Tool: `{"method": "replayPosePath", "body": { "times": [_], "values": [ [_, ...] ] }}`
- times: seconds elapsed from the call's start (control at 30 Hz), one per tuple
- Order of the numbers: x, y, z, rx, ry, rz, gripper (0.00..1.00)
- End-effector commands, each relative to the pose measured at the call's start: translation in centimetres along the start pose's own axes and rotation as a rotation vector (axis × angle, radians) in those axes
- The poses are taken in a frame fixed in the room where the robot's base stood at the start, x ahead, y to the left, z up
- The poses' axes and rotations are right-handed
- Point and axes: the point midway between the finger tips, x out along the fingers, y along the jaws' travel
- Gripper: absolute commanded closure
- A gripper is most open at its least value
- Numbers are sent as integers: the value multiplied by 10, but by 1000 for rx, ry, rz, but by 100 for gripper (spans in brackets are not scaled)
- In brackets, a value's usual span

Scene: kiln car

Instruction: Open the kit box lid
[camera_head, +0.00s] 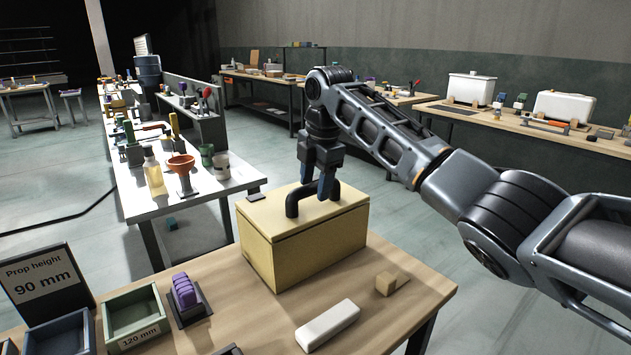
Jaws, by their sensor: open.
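The kit box (305,250) is a tan box on the near wooden table, with its lid (272,216) down. A dark arched handle (293,200) stands on top of the lid. My gripper (318,192) points down from above at the handle, its blue-tipped fingers at the handle's height. The fingers are apart, and one overlaps the handle's right part in this view. I cannot tell whether they touch the handle.
A white block (327,325) and a small tan block (387,284) lie before the box. A purple item (185,292) on a dark stand, a green tray (135,315) and a "Prop height 90 mm" sign (45,283) stand left. A white bench (150,200) is behind.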

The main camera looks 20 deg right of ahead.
Motion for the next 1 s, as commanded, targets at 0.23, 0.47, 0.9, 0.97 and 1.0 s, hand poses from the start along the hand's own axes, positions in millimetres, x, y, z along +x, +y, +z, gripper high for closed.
{"method": "replayPosePath", "body": {
  "times": [0.23, 0.47, 0.9, 0.97, 1.0],
  "values": [
    [0, 0, 0, 0, 0, 0, 64],
    [0, 0, 0, 0, 0, 0, 86],
    [0, 0, 0, 0, 0, -1, 100],
    [-1, 0, 0, 0, 0, -2, 100],
    [-1, 0, 0, 0, 0, -2, 100]
  ]
}}
